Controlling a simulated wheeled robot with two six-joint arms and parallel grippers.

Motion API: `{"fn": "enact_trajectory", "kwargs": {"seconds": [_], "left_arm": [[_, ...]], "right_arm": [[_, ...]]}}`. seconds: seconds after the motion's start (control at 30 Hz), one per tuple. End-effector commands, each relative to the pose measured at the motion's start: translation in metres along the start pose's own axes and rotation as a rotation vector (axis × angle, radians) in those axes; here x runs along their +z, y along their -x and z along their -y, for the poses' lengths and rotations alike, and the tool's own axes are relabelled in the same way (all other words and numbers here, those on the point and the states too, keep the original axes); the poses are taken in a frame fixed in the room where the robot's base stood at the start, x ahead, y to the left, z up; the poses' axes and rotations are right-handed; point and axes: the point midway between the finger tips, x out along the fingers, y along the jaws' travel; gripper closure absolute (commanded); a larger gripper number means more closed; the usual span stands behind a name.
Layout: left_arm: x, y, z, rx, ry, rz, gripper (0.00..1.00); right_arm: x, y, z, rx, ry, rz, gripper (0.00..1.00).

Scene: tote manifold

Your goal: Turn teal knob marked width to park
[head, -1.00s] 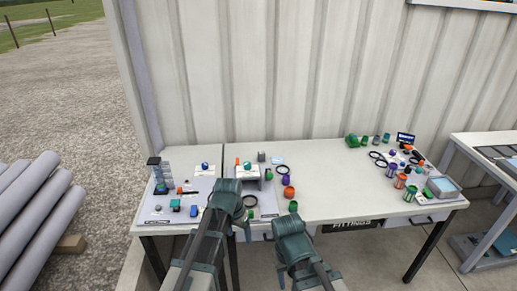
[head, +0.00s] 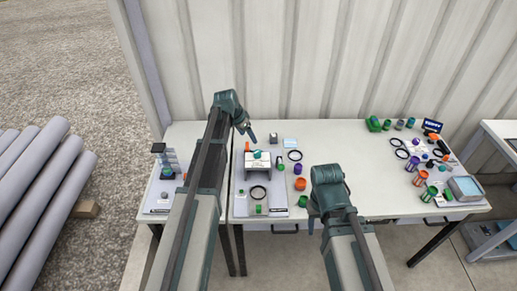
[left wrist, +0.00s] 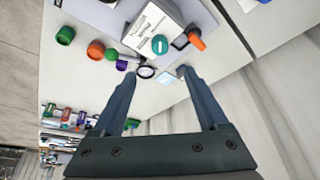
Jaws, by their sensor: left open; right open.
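A teal knob (head: 257,155) sits on a white box (head: 260,167) on the middle panel of the table. In the left wrist view the teal knob (left wrist: 159,44) is round, beside printed lettering too small to read. My left gripper (head: 251,134) is above the table just behind the box. It is open and empty; in the left wrist view its fingertips (left wrist: 157,75) are apart, with the knob beyond them. My right gripper (head: 313,218) is by the table's front edge, away from the knob; its fingers are mostly hidden behind its wrist.
An orange handle (left wrist: 196,39) stands close beside the teal knob. Several fittings crowd the right end; the table between is clear.

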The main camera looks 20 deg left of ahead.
Motion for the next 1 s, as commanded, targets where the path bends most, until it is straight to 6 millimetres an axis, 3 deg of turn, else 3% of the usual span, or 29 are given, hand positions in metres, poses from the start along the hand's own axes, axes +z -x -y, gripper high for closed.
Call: {"fn": "enact_trajectory", "kwargs": {"seconds": [0.27, 1.0], "left_arm": [[0.001, -0.024, 0.0, 0.0, -0.001, 0.001, 0.24], [0.001, -0.13, 0.0, 0.001, -0.001, 0.001, 0.24]], "right_arm": [[-0.002, -0.022, 0.002, 0.0, 0.002, 0.0, 0.5], [-0.007, -0.12, 0.011, 0.001, 0.0, 0.0, 0.5]]}}
